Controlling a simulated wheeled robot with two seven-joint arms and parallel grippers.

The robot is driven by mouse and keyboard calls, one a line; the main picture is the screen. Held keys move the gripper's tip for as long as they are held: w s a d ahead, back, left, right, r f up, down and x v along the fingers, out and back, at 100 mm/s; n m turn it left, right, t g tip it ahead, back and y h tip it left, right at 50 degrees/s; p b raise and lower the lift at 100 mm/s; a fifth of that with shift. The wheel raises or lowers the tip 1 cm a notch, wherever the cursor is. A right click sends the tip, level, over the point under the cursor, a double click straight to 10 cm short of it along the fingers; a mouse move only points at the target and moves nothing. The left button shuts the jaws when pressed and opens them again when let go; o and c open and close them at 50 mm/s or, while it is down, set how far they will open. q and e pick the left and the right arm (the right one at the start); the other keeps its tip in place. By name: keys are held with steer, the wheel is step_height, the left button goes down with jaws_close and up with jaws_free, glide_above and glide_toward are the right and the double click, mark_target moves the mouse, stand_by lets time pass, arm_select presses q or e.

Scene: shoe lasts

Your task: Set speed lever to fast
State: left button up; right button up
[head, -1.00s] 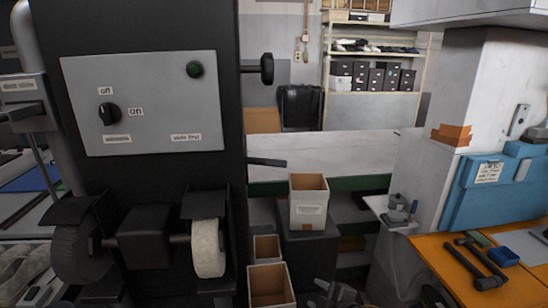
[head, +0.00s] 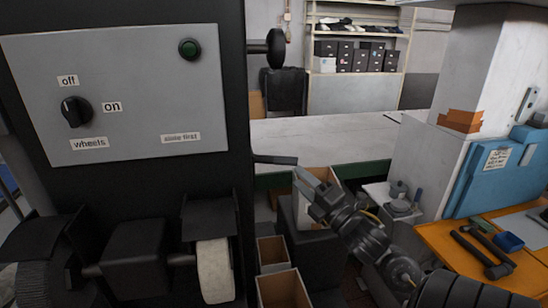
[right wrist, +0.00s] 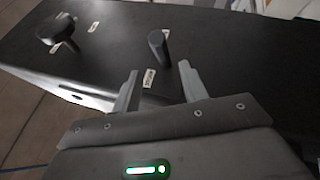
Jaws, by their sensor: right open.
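A plain black lever (head: 275,160) sticks out from the right side of the dark machine, low on that side. It also shows in the right wrist view (right wrist: 157,45) as a short cylinder beside a small label (right wrist: 148,78), too blurred to read. My right gripper (head: 303,175) is open and empty, just right of and slightly below the lever's tip in the head view. In the right wrist view its fingertips (right wrist: 158,68) point toward the lever, one to each side of it; contact cannot be seen. My left gripper is not in view.
A second black knob (head: 277,48) sits higher on the machine's side. Cardboard boxes (head: 282,290) stand below. An orange bench (head: 450,242) with hammers is at the right.

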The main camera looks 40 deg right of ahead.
mark_target(288, 164)
steer(key=b+x, duration=0.1)
steer(key=x, duration=0.1)
steer(key=b+x, duration=0.1)
steer(key=x, duration=0.2)
steer(key=b+x, duration=0.1)
steer(key=x, duration=0.1)
steer(key=shift+w+d+r, duration=0.15)
steer(key=shift+w+d, duration=0.2)
steer(key=shift+d, duration=0.05)
steer(key=shift+p+x, duration=0.3)
steer(key=shift+x, duration=0.55)
steer(key=shift+w, duration=0.35)
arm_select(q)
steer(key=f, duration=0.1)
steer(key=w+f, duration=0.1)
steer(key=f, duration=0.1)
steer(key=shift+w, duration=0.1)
